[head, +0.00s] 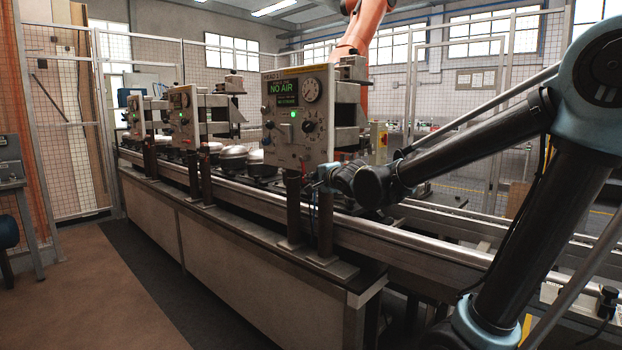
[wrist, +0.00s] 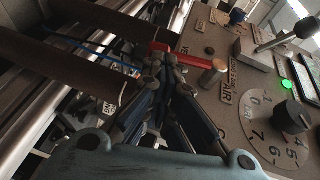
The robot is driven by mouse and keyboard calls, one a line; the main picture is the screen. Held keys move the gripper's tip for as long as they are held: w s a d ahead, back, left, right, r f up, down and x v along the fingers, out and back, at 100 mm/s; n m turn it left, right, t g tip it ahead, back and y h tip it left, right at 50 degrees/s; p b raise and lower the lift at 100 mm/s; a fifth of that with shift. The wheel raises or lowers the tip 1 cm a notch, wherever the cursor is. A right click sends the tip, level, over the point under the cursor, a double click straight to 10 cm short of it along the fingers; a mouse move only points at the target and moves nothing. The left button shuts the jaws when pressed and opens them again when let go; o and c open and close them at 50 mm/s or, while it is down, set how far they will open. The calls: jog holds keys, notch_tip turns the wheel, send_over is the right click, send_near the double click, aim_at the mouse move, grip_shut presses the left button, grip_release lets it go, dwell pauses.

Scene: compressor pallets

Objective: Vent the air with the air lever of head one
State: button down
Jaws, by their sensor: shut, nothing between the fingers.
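The head one control box (head: 298,118) shows a green "NO AIR" display (head: 286,87) in the head view. In the wrist view its panel (wrist: 208,42) carries a label reading AIR (wrist: 228,95). A red lever (wrist: 185,53) beside that label has a metal knob-like piece (wrist: 212,72) near its right part. My gripper (wrist: 167,61) is shut and empty, with its fingertips just below the red lever. I cannot tell if they touch it. In the head view my gripper (head: 318,183) is at the box's lower right edge, small and partly dark.
A numbered black dial (wrist: 290,117) and a lit green lamp (wrist: 282,85) are to the right of my fingers. More head boxes (head: 183,115) stand farther left.

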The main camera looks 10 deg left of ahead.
jog(key=shift+w+a+f, duration=0.3)
jog(key=shift+w+f, duration=0.05)
jog(key=shift+f, duration=0.05)
jog(key=shift+a+f, duration=0.1)
dwell(0.6)
jog(key=d+f+v, duration=0.1)
jog(key=f+v, duration=0.1)
jog(key=v, duration=1.1)
jog(key=shift+d+f, duration=0.2)
jog(key=shift+f, duration=0.4)
jog(key=shift+s, duration=0.15)
